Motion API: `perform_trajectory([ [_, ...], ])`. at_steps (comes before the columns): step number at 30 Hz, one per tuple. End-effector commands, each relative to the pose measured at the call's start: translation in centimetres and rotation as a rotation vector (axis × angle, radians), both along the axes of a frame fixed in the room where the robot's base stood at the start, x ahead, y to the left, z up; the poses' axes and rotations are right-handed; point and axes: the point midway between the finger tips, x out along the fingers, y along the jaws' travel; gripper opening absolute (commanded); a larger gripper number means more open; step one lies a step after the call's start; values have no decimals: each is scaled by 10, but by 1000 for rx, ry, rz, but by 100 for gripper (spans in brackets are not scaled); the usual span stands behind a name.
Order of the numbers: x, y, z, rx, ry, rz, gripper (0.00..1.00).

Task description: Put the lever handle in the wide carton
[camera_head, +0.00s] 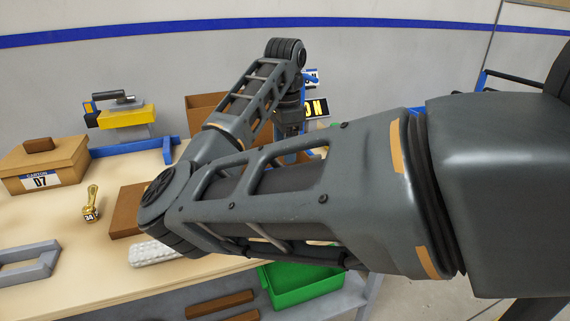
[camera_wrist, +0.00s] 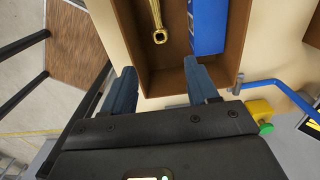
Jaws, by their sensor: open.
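In the wrist view a brass-gold lever handle (camera_wrist: 157,20) with a ringed end lies inside an open brown carton (camera_wrist: 163,82), apparently the wide carton. The handle's far end is cut off by the picture's top edge. My gripper (camera_wrist: 159,70) is open, its two blue-grey fingers spread over the carton's near wall, with nothing between them. The handle's ring is beyond the fingertips, clear of them. In the head view the open carton (camera_head: 205,101) stands at the back, partly behind my arm, which hides much of the gripper.
A blue box (camera_wrist: 208,25) lies beside the handle in the carton. The head view shows a brass piece tagged 34 (camera_head: 91,205), a closed carton marked 07 (camera_head: 45,160), a yellow-topped device (camera_head: 125,117), a grey frame (camera_head: 28,268) and a green bin (camera_head: 300,287) below the table.

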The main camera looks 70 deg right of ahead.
Motion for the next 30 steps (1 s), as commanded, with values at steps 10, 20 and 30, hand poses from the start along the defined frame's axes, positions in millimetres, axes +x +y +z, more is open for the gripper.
perform_trajectory([
  [10, 0, 0, 44, 0, -1, 0, 59],
  [20, -1, 0, 46, -3, 7, -4, 59],
  [30, -100, -25, 26, -351, 439, -291, 59],
])
